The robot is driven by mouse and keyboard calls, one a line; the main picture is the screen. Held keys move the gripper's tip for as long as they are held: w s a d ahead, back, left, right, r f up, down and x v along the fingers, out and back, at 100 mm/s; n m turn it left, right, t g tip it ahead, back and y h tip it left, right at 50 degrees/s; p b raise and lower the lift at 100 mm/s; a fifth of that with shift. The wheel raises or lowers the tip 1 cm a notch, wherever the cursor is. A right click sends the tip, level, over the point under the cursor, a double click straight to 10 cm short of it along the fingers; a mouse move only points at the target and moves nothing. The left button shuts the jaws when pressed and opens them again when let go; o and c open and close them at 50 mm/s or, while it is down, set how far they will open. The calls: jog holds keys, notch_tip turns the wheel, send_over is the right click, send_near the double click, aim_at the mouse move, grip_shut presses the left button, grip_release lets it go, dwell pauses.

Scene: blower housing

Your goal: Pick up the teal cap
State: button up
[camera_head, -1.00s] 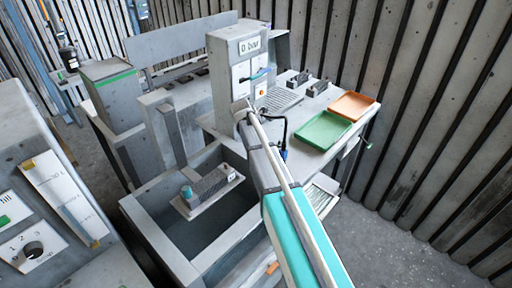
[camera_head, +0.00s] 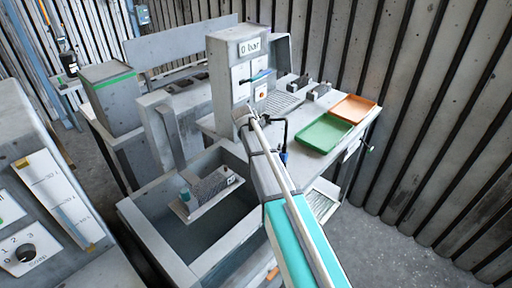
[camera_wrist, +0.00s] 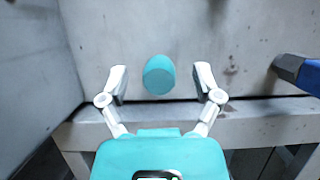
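The teal cap (camera_wrist: 159,75) shows in the wrist view as a rounded teal piece against pale grey concrete. My gripper (camera_wrist: 160,84) is open, with one finger on each side of the cap and a clear gap to both. I cannot tell whether the cap lies between the fingertips or beyond them. In the head view my arm reaches to the grey cabinet (camera_head: 230,72) reading "0 bar", and the fingertips cannot be made out. Another small teal piece (camera_head: 185,194) stands at the left end of a block carrier in the open tank.
A blue-ended part (camera_wrist: 298,73) is at the right in the wrist view. In the head view a green tray (camera_head: 325,133) and an orange tray (camera_head: 354,108) lie on the bench right of the cabinet. The tank (camera_head: 150,222) is below left of my arm.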

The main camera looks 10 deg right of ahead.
jog(key=c, duration=1)
jog(key=shift+r, duration=0.2)
notch_tip(320, 180, up, 2)
jog(key=p, duration=0.2)
jog(key=shift+r+p, duration=0.15)
jog(key=shift+p, duration=0.15)
jog(key=s+d+r+p, duration=0.2)
jog(key=s+r+p, duration=0.8)
jog(key=s, duration=0.4)
jog(key=shift+d+r, duration=0.2)
jog(key=shift+w, duration=0.1)
jog(key=shift+f, duration=0.25)
